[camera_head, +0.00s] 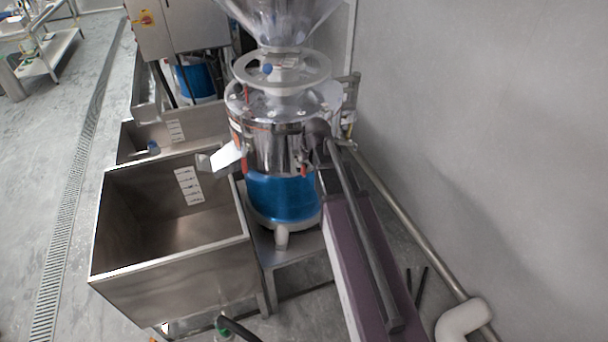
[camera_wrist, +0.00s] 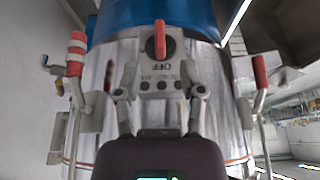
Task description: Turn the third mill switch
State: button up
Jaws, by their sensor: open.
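In the wrist view a red switch handle (camera_wrist: 160,40) stands on a dark round dial in a grey panel on the mill's metal body (camera_wrist: 221,110). The lettering "OFF" beside it appears upside down, and small dark round buttons lie below. My gripper (camera_wrist: 160,78) is open and empty. Its two fingers stand apart on the left and right of the panel, with the red handle beyond and between the tips. Contact cannot be told. In the head view the mill (camera_head: 272,150) has a steel body above a blue section (camera_head: 283,196). The switch and gripper are not clearly visible there.
Red-handled clamps (camera_wrist: 76,55) flank the panel. In the head view an open steel bin (camera_head: 170,285) stands left of the mill, and a grey wall (camera_head: 500,130) is close on the right. A pipe (camera_head: 415,245) runs along it. A control cabinet (camera_head: 180,25) stands behind. Open floor lies far left.

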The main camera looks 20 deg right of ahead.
aim_at(304, 168)
jog(key=shift+b+x, duration=2.6)
jog(key=shift+x, duration=0.55)
grip_shut()
